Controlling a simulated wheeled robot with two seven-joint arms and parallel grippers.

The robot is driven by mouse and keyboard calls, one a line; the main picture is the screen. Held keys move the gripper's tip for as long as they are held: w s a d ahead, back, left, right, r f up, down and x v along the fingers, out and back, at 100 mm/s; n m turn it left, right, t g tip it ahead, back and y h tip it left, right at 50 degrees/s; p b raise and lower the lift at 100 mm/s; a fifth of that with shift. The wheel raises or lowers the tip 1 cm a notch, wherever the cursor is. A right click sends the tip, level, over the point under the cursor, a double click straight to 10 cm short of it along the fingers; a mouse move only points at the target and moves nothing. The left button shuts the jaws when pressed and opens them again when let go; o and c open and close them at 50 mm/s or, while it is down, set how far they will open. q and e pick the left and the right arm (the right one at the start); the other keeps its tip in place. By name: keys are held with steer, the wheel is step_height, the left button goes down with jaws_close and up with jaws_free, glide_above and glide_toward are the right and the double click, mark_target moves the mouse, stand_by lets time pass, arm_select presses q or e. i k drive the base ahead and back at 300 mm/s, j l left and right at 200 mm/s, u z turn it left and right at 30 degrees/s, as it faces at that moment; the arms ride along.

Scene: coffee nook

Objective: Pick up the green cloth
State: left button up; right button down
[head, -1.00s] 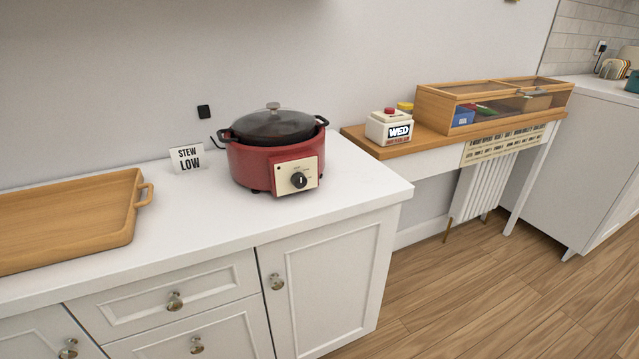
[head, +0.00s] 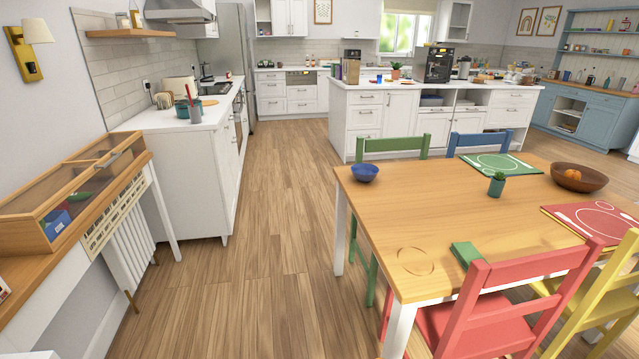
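A green cloth (head: 466,253), folded into a small flat shape, lies on the wooden dining table (head: 400,215) near its front edge, just behind the backrest of the red chair (head: 520,290). The chair back hides part of the cloth's right side. Neither of my grippers is in the head view.
Open wooden floor (head: 250,260) lies between the table and the left-hand counters.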

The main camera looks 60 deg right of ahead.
mark_target(465, 253)
steer(key=z, duration=3.1)
steer(key=i+j, duration=0.2)
steer(key=j, duration=0.15)
steer(key=i+j+z, duration=0.15)
steer(key=j, duration=0.2)
steer(key=i+j, duration=0.2)
steer(key=j, duration=0.15)
steer(key=i+j+z, duration=0.15)
steer(key=j, duration=0.2)
steer(key=i+j, duration=0.2)
steer(key=j, duration=0.2)
steer(key=i+j+z, duration=0.1)
steer(key=j, duration=0.25)
steer(key=i, duration=0.05)
